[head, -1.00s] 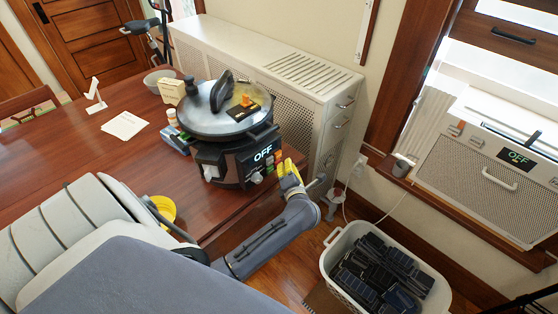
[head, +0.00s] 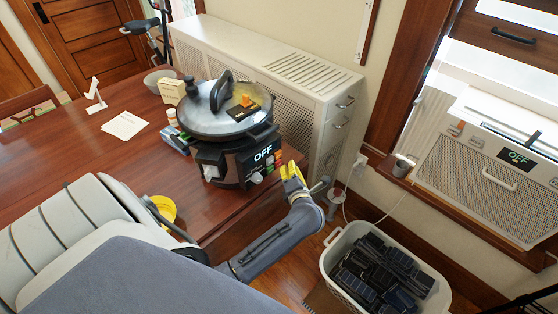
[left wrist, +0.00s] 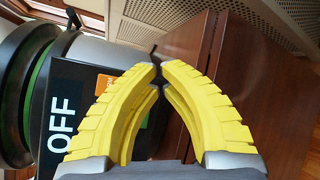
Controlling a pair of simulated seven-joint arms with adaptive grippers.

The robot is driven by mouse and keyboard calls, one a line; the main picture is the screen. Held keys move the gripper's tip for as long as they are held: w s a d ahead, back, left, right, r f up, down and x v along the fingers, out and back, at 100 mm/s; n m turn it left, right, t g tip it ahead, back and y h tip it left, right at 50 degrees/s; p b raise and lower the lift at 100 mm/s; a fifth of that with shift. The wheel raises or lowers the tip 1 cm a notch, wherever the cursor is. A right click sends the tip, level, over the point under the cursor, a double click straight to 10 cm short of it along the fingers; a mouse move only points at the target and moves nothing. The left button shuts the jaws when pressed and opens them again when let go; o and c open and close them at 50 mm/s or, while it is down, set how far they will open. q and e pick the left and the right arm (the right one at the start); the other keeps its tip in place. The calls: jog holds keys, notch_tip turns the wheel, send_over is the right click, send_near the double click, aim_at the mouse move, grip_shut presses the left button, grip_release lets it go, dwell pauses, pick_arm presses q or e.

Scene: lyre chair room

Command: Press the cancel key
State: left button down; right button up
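The cooker (head: 228,150) stands on the wooden table with its lid on, and its front display (head: 263,153) reads OFF. A column of small coloured keys (head: 278,158) is at the display's right; their labels are too small to read. In the left wrist view the display (left wrist: 62,120) appears sideways, with an orange key (left wrist: 104,84) partly hidden behind a finger. My left gripper (head: 289,168) has yellow fingers, empty, with tips together just right of the panel, apparently apart from it. It also shows in the left wrist view (left wrist: 159,74). My right gripper is out of view.
A white basket (head: 338,272) of dark items sits on the floor at the lower right. A white cabinet (head: 300,100) stands behind the cooker. A window unit (head: 490,185) also reads OFF. A yellow bowl (head: 163,210) and papers (head: 125,125) are on the table (head: 95,155).

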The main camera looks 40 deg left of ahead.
pick_arm(q)
jog(key=shift+s+d, duration=0.2)
jog(key=shift+d, duration=1.05)
jog(key=shift+s+d, duration=0.15)
jog(key=shift+d, duration=1.05)
